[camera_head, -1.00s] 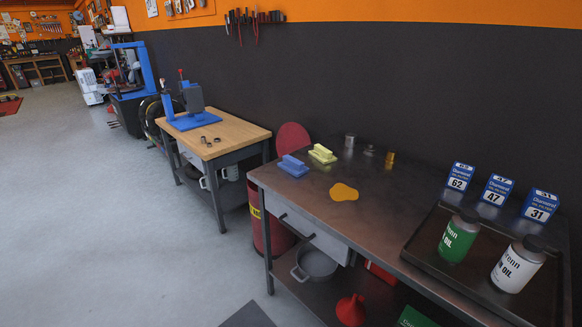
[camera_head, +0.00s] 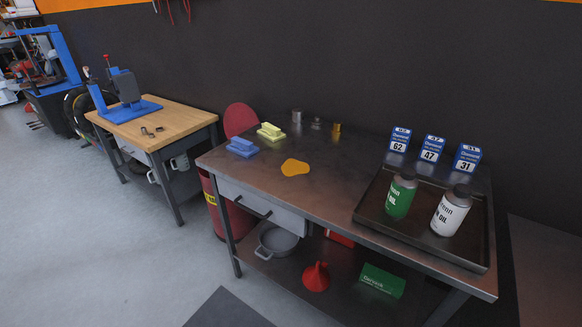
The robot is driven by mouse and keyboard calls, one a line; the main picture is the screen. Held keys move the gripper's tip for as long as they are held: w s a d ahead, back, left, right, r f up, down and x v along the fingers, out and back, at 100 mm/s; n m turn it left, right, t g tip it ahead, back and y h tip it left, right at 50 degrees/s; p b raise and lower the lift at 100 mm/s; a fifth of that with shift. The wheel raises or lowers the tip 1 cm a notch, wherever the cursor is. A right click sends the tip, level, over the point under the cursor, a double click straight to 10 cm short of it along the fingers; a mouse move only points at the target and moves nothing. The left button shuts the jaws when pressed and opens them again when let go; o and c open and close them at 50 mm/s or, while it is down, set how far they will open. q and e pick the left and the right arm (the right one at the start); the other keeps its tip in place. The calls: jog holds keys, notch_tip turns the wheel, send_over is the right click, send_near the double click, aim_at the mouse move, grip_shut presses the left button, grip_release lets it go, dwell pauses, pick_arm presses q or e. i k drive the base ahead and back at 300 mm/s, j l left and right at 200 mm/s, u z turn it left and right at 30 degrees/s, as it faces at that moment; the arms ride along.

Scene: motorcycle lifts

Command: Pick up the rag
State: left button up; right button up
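The rag looks to be the flat yellow-orange piece (camera_head: 295,167) lying on the metal workbench (camera_head: 330,190), left of its middle. It has a rounded, uneven outline and nothing lies on top of it. A blue brush-like block (camera_head: 242,148) and a pale yellow one (camera_head: 270,132) sit to its left on the same bench. Neither of my grippers shows in the head view.
A dark tray (camera_head: 410,238) holds a green bottle (camera_head: 401,195) and a white bottle (camera_head: 451,211) at the bench's right. Blue numbered boxes (camera_head: 433,150) stand behind it. A wooden-topped table (camera_head: 180,118) stands left.

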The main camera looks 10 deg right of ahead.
aim_at(246, 148)
jog(key=i+j+z, duration=0.1)
jog(key=z, duration=1)
jog(key=i+j+z, duration=0.15)
jog(key=j+z, duration=0.3)
jog(key=j, duration=0.25)
jog(key=j+z, duration=0.5)
jog(key=j, duration=0.25)
jog(key=j+z, duration=0.45)
jog(key=j, duration=0.35)
jog(key=k, duration=0.05)
